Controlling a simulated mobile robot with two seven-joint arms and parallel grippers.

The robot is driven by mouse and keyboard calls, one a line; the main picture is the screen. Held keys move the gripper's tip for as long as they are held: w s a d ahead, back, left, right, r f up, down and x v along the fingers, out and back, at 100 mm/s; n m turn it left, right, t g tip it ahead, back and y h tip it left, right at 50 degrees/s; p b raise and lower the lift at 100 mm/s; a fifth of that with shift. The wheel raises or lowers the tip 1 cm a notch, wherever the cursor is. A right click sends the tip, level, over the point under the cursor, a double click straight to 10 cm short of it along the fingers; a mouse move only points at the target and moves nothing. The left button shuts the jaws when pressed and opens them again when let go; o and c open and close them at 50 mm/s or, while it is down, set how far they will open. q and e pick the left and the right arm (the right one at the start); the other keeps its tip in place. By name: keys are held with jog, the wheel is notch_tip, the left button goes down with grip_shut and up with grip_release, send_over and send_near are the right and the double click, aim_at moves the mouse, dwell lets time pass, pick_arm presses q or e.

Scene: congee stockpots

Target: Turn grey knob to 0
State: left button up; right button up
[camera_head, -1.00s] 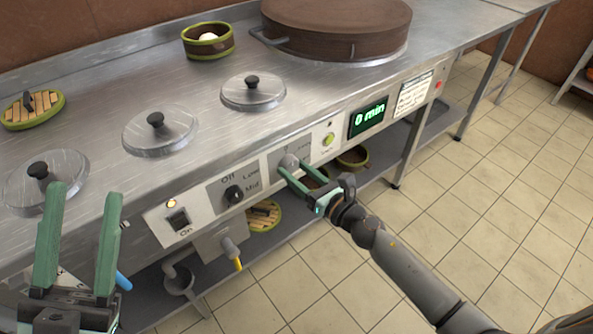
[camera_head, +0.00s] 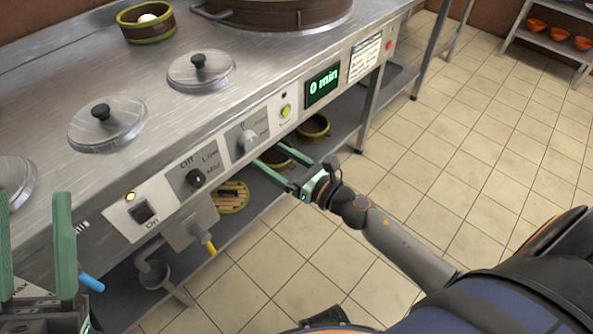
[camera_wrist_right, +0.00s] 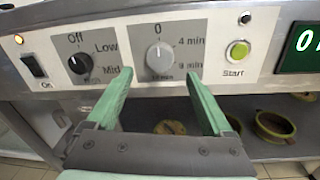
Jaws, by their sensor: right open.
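The grey knob (camera_head: 247,141) sits on the front panel between the black Off/Low/Mid knob (camera_head: 196,178) and the green Start button (camera_head: 286,111). In the right wrist view the grey knob (camera_wrist_right: 160,56) has 0 above it, 4 min and 8 min to its right, and its mark points up toward 0. My right gripper (camera_head: 268,161) is open and empty, apart from the knob, in front of and slightly below it. Its fingers also show in the wrist view (camera_wrist_right: 160,95). My left gripper (camera_head: 34,235) is at the lower left, fingers apart, partly cut off by the frame.
The green display (camera_head: 322,87) reads 0 min. A black On switch (camera_head: 145,211) with a lit lamp is left of the knobs. A lower shelf (camera_head: 345,118) with bowls runs beneath the panel. A pipe with a yellow end (camera_head: 208,243) hangs below. The floor in front is clear.

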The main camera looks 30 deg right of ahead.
jog(key=v, duration=0.7)
jog(key=shift+b, duration=0.35)
